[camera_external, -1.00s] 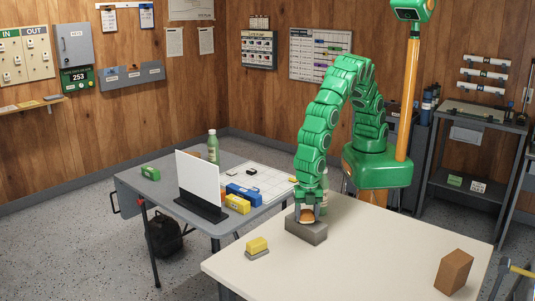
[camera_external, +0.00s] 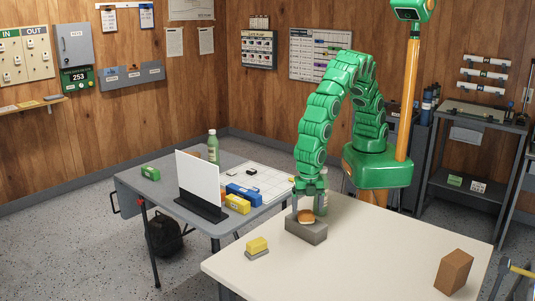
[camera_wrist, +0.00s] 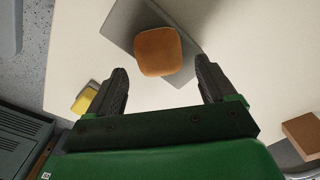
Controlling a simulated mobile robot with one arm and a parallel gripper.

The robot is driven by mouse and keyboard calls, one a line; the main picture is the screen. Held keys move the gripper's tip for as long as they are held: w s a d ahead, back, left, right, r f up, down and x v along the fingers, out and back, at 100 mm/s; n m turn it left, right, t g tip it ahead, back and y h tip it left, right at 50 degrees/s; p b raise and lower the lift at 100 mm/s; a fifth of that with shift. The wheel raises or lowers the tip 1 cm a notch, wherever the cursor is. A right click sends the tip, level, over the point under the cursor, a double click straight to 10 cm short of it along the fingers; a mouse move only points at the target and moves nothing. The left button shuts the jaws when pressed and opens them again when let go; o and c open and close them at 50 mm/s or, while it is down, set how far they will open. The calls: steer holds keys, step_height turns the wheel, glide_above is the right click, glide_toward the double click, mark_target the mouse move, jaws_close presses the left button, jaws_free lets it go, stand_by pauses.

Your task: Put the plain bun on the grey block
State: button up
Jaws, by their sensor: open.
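The plain bun (camera_external: 306,216) is round and golden brown and rests on top of the grey block (camera_external: 311,234) on the pale table. In the wrist view the bun (camera_wrist: 158,51) sits on the grey block (camera_wrist: 124,24), whose edges show around it. My gripper (camera_external: 309,207) is open just above the bun in the external view. In the wrist view the two fingers of my gripper (camera_wrist: 165,85) are spread apart, with nothing between their tips; the bun lies just beyond them.
A yellow block on a grey base (camera_external: 257,247) stands front left on the table, a brown brick (camera_external: 453,271) at right. A folding table (camera_external: 170,198) with a white panel is at left. The table's middle is clear.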

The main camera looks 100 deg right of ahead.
mark_target(307, 212)
step_height(307, 212, up, 9)
steer(key=shift+f, duration=0.15)
